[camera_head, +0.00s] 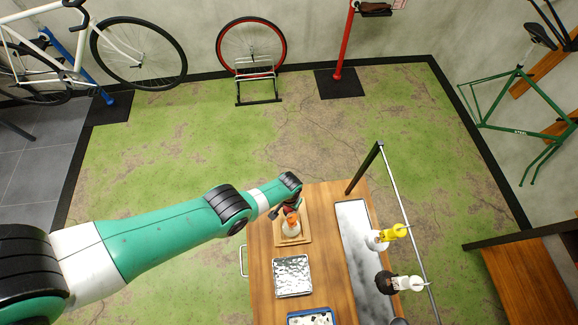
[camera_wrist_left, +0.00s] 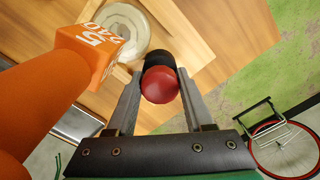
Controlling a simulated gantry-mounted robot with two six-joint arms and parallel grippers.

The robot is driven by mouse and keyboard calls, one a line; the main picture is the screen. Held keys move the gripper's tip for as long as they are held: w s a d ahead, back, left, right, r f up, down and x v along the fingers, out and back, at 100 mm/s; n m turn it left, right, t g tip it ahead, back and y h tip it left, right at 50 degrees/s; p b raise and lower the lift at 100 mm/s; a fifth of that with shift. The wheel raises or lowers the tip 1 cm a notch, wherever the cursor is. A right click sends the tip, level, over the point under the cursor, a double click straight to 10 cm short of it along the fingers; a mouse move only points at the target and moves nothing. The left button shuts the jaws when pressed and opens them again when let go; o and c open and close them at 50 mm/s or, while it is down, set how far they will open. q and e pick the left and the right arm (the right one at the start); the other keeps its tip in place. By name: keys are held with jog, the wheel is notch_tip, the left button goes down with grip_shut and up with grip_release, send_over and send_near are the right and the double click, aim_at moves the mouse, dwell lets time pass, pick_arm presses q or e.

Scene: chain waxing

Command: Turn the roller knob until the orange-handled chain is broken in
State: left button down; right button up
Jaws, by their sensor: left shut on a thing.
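My left gripper (camera_head: 283,209) reaches down at the back of the wooden table. In the left wrist view its two fingers (camera_wrist_left: 160,100) stand on either side of a round red knob (camera_wrist_left: 161,85) with a black part behind it, and they are shut on it. A large orange handle (camera_wrist_left: 55,90) with a white-lettered block fills the left of that view, close beside the left finger. Its orange top also shows in the head view (camera_head: 292,219), above a wooden tray (camera_head: 305,239). The chain itself cannot be made out. My right gripper is not in view.
A pale round dish (camera_wrist_left: 122,30) lies behind the orange block. A foil-like tray (camera_head: 292,276) and a blue-rimmed tray (camera_head: 310,318) stand nearer.

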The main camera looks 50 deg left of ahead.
pick_arm(q)
jog(key=n, duration=0.4)
jog(key=shift+n, duration=0.3)
jog(key=n, duration=0.7)
jog(key=shift+n, duration=0.4)
jog(key=n, duration=0.4)
jog(key=shift+c, duration=1.2)
grip_release()
